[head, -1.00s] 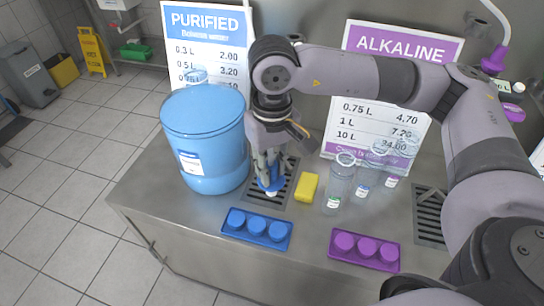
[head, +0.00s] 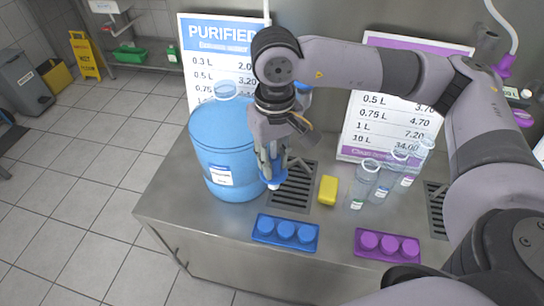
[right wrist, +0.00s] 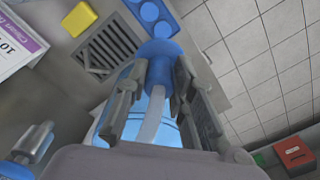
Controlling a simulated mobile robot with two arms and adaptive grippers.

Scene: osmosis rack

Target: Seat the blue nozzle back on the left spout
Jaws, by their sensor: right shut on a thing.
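My right gripper (head: 272,176) is shut on the blue nozzle (head: 274,184), held low in front of the right side of the big blue bottle (head: 222,150), near the drain grate. In the right wrist view the nozzle (right wrist: 158,52) sits between the two fingers (right wrist: 155,85), its wide blue end away from the camera and a pale stem toward it. The left spout is mostly hidden behind my right arm; a white pipe (head: 266,8) shows above it. A blue bit (head: 303,92) shows behind the wrist, too covered to identify. My left gripper is not in view.
A yellow sponge (head: 328,190) lies right of the left drain grate (head: 292,190). Blue caps in a tray (head: 259,238) and purple caps in a tray (head: 362,252) lie at the front. Clear bottles (head: 364,185) stand at right. A purple nozzle (head: 502,64) hangs upper right.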

